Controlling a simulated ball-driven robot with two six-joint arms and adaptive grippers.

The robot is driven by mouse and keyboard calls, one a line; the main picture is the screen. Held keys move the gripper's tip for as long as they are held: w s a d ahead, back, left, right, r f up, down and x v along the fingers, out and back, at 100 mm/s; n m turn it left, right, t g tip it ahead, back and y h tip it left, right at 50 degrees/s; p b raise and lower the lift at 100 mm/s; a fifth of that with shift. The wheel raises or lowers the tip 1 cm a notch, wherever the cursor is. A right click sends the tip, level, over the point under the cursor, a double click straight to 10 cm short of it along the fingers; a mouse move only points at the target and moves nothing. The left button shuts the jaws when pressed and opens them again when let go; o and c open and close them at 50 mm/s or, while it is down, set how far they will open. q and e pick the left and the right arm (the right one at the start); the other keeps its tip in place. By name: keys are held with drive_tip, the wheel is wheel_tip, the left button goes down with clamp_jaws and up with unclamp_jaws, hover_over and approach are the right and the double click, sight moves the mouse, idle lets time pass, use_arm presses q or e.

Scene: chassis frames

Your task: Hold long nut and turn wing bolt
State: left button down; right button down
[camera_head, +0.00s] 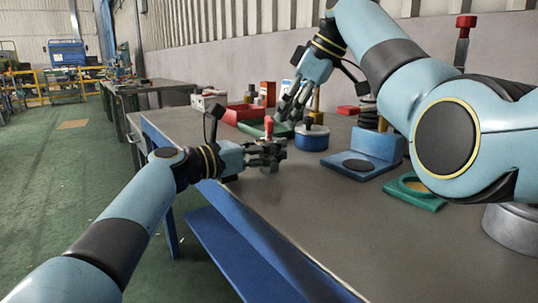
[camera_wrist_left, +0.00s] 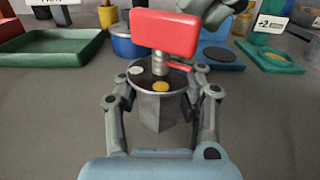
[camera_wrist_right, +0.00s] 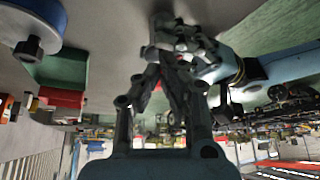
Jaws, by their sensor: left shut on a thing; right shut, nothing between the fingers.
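The long nut (camera_wrist_left: 158,108) is a grey, faceted upright body with a yellow and a pale dot on its top face. The wing bolt (camera_wrist_left: 165,33) has a flat red wing and a metal shank standing in the nut's top; a small red pointer sticks out beside the shank. My left gripper (camera_wrist_left: 160,92) is shut on the long nut, one finger on each side. In the head view, my left gripper (camera_head: 272,157) is low over the bench. My right gripper (camera_head: 290,117) is shut and empty, behind and above the nut; it also shows in the right wrist view (camera_wrist_right: 172,62).
A green tray (camera_wrist_left: 50,46) and a red bin (camera_head: 238,113) lie behind the nut. A blue round pot (camera_head: 311,139), a blue stepped block (camera_head: 374,146) and a green plate with a yellow ring (camera_head: 428,200) stand to the right. The bench front is clear.

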drive_tip(key=shift+a, duration=0.15)
drive_tip(key=shift+s+a, duration=0.2)
drive_tip(key=shift+s, duration=0.2)
idle(0.9)
drive_tip(key=shift+s+d, duration=0.1)
drive_tip(key=shift+d, duration=0.05)
wheel_tip(320, 180, up, 6)
drive_tip(key=shift+d, duration=0.25)
idle(0.3)
drive_tip(key=shift+s, duration=0.1)
wheel_tip(320, 180, down, 6)
drive_tip(key=shift+w+d, duration=0.4)
drive_tip(key=shift+w, duration=0.05)
idle(0.4)
